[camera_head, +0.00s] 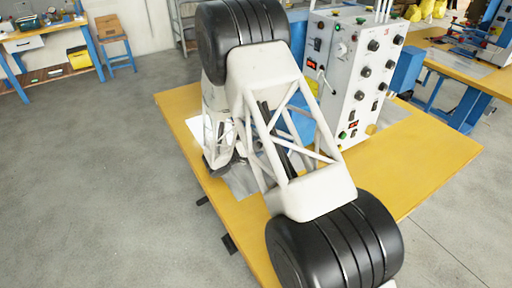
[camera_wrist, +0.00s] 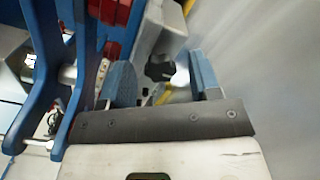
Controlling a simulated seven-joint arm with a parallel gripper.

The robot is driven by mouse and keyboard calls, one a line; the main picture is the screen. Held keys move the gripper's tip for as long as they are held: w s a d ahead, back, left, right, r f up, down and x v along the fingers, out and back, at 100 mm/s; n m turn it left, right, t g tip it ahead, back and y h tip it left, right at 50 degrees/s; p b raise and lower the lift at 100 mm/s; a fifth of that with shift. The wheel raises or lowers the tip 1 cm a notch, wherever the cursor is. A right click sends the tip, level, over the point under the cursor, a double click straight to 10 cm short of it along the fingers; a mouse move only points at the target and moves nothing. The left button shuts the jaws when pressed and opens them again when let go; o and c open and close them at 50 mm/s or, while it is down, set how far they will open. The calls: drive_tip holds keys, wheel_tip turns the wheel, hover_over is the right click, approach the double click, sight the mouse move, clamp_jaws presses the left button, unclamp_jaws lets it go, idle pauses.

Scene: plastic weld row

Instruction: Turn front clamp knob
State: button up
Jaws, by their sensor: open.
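A black lobed knob (camera_wrist: 160,67) shows in the wrist view, in front of a grey block (camera_wrist: 163,32); I take it to be the front clamp knob. My gripper (camera_wrist: 160,62) is open. Its two blue-grey fingers stand left and right of the knob in the picture, with a visible gap on each side. I cannot tell how far the knob is from the fingertips in depth. In the head view my own arm covers the work area, and the knob cannot be seen there.
Blue machine plates (camera_wrist: 45,75) with rods stand close at the gripper's left in the wrist view. Red parts (camera_wrist: 110,12) sit behind them. In the head view a grey control box (camera_head: 355,75) with knobs stands on the yellow table (camera_head: 425,155), whose right part is clear.

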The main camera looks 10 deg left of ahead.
drive_tip(key=c, duration=0.9)
